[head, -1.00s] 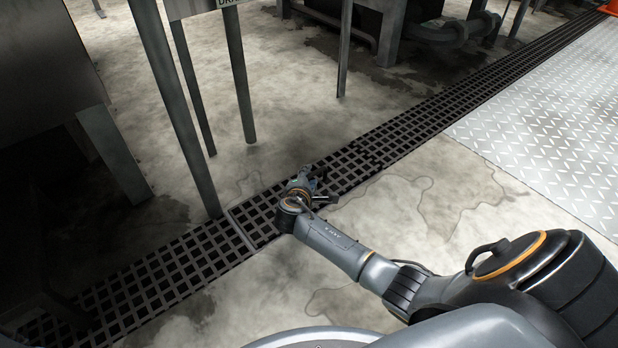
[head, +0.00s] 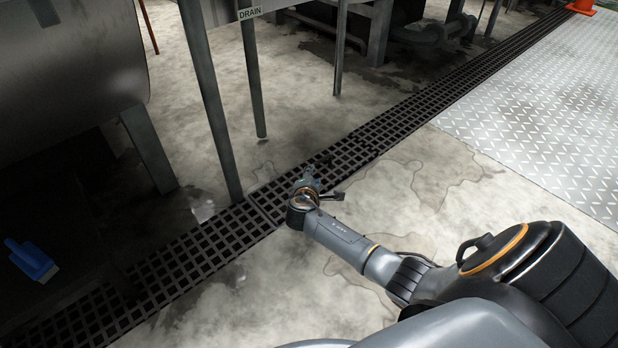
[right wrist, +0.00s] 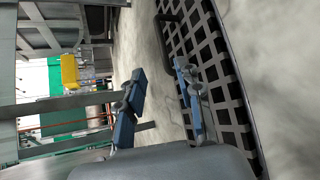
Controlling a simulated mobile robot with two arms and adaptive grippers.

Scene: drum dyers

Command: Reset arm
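My right arm reaches out from the lower right in the head view, over the floor beside the drain grate (head: 205,250). My right gripper (head: 325,186) is at its end, above the grate. In the right wrist view its two blue-grey fingers (right wrist: 160,98) stand apart with nothing between them. Bare concrete floor and the grate show beyond the fingers. My left gripper does not show in either view.
A large metal drum machine (head: 70,75) stands at the left on metal legs (head: 212,105). A blue object (head: 32,260) lies at the lower left. A patterned metal plate (head: 545,115) and an orange cone (head: 582,5) are at the right.

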